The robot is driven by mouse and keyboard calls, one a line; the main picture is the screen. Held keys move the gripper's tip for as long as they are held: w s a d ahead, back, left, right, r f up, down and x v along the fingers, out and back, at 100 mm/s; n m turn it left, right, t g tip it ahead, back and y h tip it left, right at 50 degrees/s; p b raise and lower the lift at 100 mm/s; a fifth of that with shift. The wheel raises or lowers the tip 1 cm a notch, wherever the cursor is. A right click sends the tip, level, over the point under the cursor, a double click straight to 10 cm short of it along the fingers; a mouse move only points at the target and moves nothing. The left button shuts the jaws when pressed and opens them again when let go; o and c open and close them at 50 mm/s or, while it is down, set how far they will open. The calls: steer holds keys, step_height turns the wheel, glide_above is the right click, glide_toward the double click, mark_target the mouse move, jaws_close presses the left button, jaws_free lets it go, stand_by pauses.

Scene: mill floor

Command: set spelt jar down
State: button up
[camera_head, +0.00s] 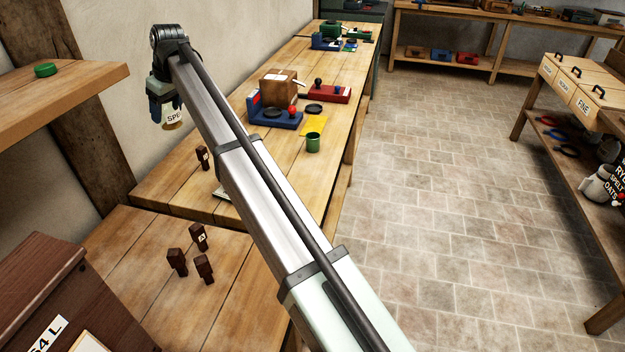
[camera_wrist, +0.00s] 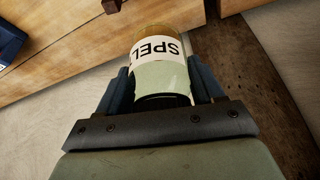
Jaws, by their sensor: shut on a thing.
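The spelt jar (camera_head: 173,118) is a small clear jar with a white label, of which "SPE" can be read in the head view. The jar also shows in the wrist view (camera_wrist: 161,62), where the label reads "SPEL". My gripper (camera_head: 166,104) is shut on the jar, with one dark finger on each side in the wrist view (camera_wrist: 158,82). It holds the jar up near the wall, beside the left edge of the long wooden bench (camera_head: 175,185). The jar's exact height over the bench cannot be told.
A wooden shelf (camera_head: 60,100) with a green lid (camera_head: 46,70) is at left. The bench holds a blue scale (camera_head: 275,118), a cardboard box (camera_head: 278,87), a red device (camera_head: 325,93) and a green cup (camera_head: 313,142). Several dark blocks (camera_head: 199,237) stand on the nearer table.

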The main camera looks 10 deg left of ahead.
steer(key=w+d, duration=0.3)
steer(key=d, duration=0.3)
steer(key=w+d, duration=0.2)
steer(key=d, duration=0.5)
steer(key=w+d, duration=0.3)
steer(key=d, duration=0.4)
steer(key=shift+w+d, duration=0.1)
steer(key=shift+w, duration=0.25)
steer(key=w+d, duration=0.3)
steer(key=d, duration=1.4)
steer(key=shift+n, duration=0.4)
steer(key=shift+w+f, duration=0.2)
steer(key=shift+f, duration=10.25)
steer(key=shift+f, duration=0.15)
steer(key=o, duration=1.3)
steer(key=shift+c, duration=0.2)
steer(key=w+v, duration=0.1)
steer(key=v, duration=1.1)
steer(key=shift+s+d, duration=0.2)
steer(key=shift+s, duration=0.15)
